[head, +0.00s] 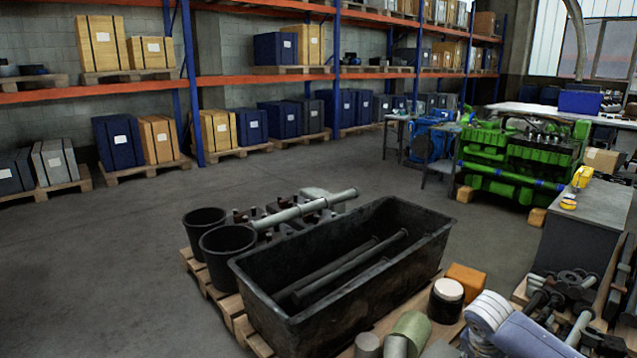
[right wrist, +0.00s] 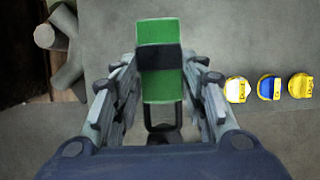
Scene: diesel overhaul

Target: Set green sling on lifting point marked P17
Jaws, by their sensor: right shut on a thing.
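In the right wrist view, my right gripper (right wrist: 164,82) is shut on the green sling (right wrist: 160,33), a green block-like piece with a black band across its middle. A dark metal loop (right wrist: 163,131) shows below it between the fingers. The sling is held over a grey surface; I cannot tell the height. No P17 label can be read in either view. A green engine (head: 522,160) stands at the back right of the head view. My left gripper is in neither view, and the right gripper does not show in the head view.
Three yellow-marked pieces, white (right wrist: 237,90), blue (right wrist: 269,87) and yellow (right wrist: 300,85), lie right of the gripper. A grey bench (head: 590,215) stands at right. A black tub (head: 350,280) and two buckets (head: 228,255) fill the foreground. The floor at left is clear.

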